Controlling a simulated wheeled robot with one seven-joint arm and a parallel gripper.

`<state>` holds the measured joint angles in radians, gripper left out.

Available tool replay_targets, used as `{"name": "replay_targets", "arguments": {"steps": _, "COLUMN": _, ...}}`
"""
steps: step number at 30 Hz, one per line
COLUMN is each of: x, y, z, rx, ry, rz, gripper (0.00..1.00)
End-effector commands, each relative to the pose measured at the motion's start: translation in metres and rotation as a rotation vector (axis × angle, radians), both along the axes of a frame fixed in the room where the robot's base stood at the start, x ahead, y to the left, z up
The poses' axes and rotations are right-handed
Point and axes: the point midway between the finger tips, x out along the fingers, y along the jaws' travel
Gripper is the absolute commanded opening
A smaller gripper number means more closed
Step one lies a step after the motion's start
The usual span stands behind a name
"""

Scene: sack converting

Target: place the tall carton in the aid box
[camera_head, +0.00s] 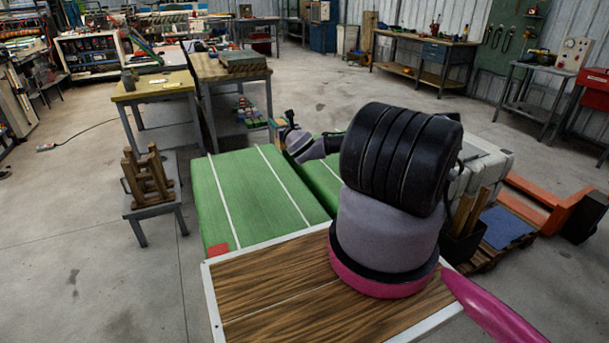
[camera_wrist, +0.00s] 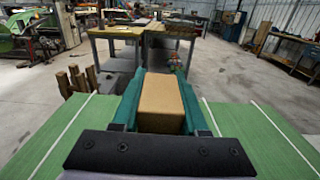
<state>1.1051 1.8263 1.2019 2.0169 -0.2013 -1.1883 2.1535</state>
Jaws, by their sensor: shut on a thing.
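The tall carton (camera_wrist: 160,104) is a plain tan box in the wrist view, between the two teal fingers of my gripper (camera_wrist: 160,80). The fingers are shut on its two sides, and its far end shows between them. Green sheeting with white lines lies below it, so the carton appears held above that surface. In the head view my arm hides most of the gripper area, and I cannot make out the carton clearly there. I cannot identify the aid box in either view.
A green surface with white lines (camera_head: 245,190) lies ahead of my arm. A small stand with wooden posts (camera_head: 146,178) is at its left, with workbenches (camera_head: 228,68) behind. A pallet with a blue pad (camera_head: 505,226) and an orange frame are at right. Open floor lies between.

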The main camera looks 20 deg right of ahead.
Motion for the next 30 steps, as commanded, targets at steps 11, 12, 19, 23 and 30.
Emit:
{"name": "replay_targets", "arguments": {"steps": 11, "x": -0.006, "y": 0.0, "z": -0.059, "rx": -0.014, "ry": -0.002, "rz": -0.007, "gripper": 0.0}}
{"name": "replay_targets", "arguments": {"steps": 12, "x": -0.006, "y": 0.0, "z": -0.066, "rx": -0.014, "ry": -0.002, "rz": -0.006, "gripper": 0.0}}
{"name": "replay_targets", "arguments": {"steps": 19, "x": -0.006, "y": 0.001, "z": -0.098, "rx": -0.013, "ry": -0.003, "rz": -0.006, "gripper": 0.0}}
{"name": "replay_targets", "arguments": {"steps": 23, "x": -0.006, "y": 0.0, "z": -0.108, "rx": -0.012, "ry": -0.003, "rz": -0.006, "gripper": 0.0}}
{"name": "replay_targets", "arguments": {"steps": 30, "x": -0.006, "y": 0.0, "z": -0.137, "rx": -0.013, "ry": -0.004, "rz": -0.006, "gripper": 0.0}}
